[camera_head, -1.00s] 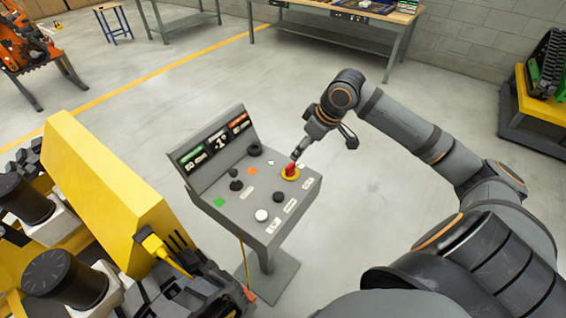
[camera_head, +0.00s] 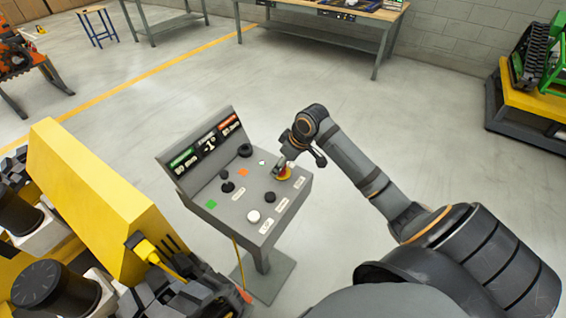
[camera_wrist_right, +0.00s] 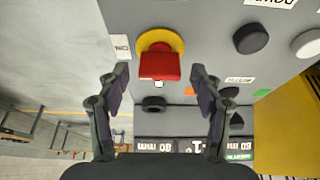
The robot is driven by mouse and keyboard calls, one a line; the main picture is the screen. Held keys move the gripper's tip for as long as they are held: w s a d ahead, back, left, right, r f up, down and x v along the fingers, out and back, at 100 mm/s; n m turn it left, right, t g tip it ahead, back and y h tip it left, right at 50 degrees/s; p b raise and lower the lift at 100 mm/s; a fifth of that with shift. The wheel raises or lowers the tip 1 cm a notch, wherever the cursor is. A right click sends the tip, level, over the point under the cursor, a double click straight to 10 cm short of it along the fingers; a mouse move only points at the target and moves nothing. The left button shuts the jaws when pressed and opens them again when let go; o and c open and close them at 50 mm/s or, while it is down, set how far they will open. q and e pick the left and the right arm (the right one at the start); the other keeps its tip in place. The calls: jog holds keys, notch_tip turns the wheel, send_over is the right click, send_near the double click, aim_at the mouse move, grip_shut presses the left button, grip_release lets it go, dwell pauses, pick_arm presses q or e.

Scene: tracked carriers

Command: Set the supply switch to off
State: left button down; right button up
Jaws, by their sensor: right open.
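The supply switch shows in the right wrist view as a red handle (camera_wrist_right: 160,66) on a round yellow base (camera_wrist_right: 161,40). In the head view the yellow base (camera_head: 284,174) sits at the right end of the grey control panel (camera_head: 238,206), with the red handle partly hidden by my gripper. My right gripper (camera_wrist_right: 161,78) is open, one finger on each side of the red handle, with gaps between them and it. It also shows in the head view (camera_head: 281,166), just over the switch. Labels beside the switch are too small to read. My left gripper is not in view.
The panel also carries a black knob (camera_head: 244,150), a small black joystick (camera_head: 227,187), a black button (camera_head: 267,196) and a white button (camera_head: 253,216). A yellow machine (camera_head: 100,200) stands close on the left.

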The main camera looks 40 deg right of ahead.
jog(key=c, duration=1.1)
jog(key=shift+c, duration=0.2)
